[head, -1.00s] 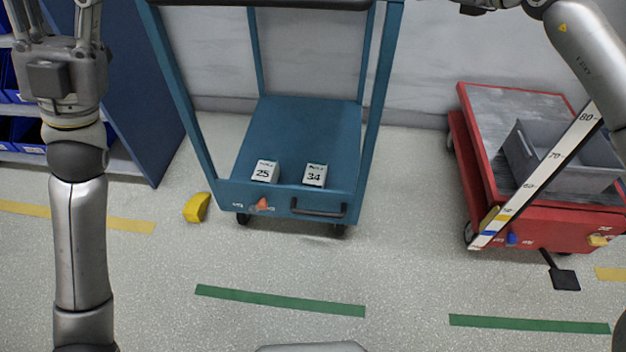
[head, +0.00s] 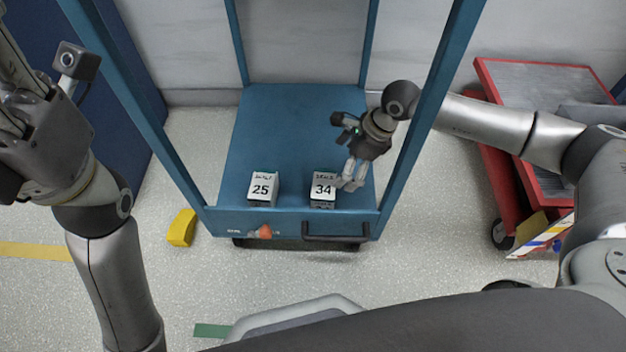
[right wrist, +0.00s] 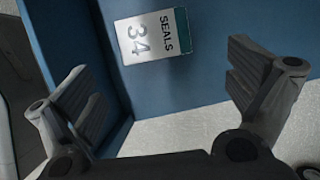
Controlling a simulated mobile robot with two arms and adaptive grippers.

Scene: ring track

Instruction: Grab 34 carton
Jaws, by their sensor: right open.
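The 34 carton (head: 323,190) is a small white box on the front of the blue cart's lower deck (head: 290,120). In the right wrist view the carton (right wrist: 153,37) shows its "SEALS 34" label, lying ahead of the fingers near the top. My right gripper (head: 350,181) is inside the cart frame, just right of the carton; its fingers point down. The right wrist view shows the fingers (right wrist: 165,95) spread wide with nothing between them. My left gripper (head: 15,115) is at the far left, away from the cart; its jaw state is unclear.
The 25 carton (head: 263,188) stands left of the 34 carton with a gap between. The cart's posts and front lip (head: 285,222) surround the deck. A yellow block (head: 181,228) lies on the floor at left. A red cart (head: 545,75) stands at right, behind my right arm.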

